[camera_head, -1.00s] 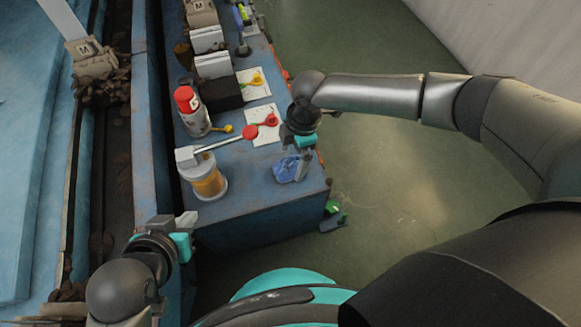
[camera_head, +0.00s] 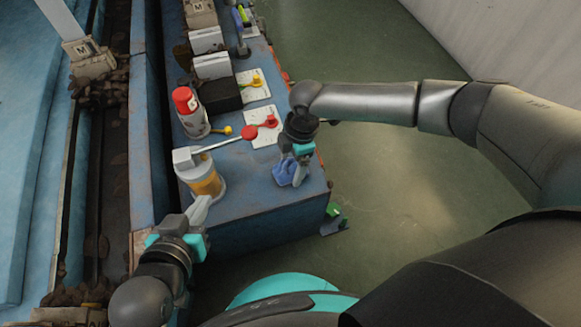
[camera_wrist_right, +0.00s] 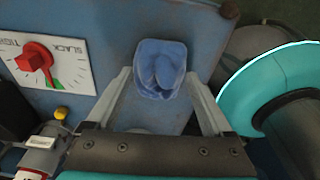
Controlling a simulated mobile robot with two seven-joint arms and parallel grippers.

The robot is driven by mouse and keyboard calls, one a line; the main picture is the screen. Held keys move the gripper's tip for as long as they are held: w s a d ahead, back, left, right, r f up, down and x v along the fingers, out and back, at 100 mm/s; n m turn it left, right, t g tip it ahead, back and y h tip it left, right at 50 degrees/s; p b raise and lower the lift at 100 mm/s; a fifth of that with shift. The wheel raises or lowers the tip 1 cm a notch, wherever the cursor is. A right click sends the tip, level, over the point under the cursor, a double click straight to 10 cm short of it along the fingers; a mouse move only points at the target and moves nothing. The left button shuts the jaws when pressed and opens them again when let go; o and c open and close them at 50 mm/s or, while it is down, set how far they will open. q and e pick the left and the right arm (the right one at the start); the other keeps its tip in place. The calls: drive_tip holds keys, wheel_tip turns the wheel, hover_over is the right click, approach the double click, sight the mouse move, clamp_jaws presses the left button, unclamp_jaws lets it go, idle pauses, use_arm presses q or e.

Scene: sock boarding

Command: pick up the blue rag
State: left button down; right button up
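The blue rag (camera_head: 284,173) lies crumpled on the blue bench top near its right front corner. My right gripper (camera_head: 297,168) is over it, pointing down, and partly covers it in the head view. In the right wrist view the rag (camera_wrist_right: 160,67) shows between the two spread fingers of my right gripper (camera_wrist_right: 157,74), with gaps on both sides. I cannot tell how far the fingertips are above the bench. My left gripper (camera_head: 198,210) is at the bench's front left, close to the jar; its finger gap is not clear.
A jar with amber contents (camera_head: 207,183) stands at the front left, a red-capped spray can (camera_head: 191,113) behind it. A red-knobbed lever (camera_head: 249,132) reaches across. A SLACK/TIGHT dial plate (camera_wrist_right: 45,62) and a black box (camera_head: 220,95) are further back.

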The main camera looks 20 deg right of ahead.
sight(288, 165)
drive_tip(key=c, duration=1)
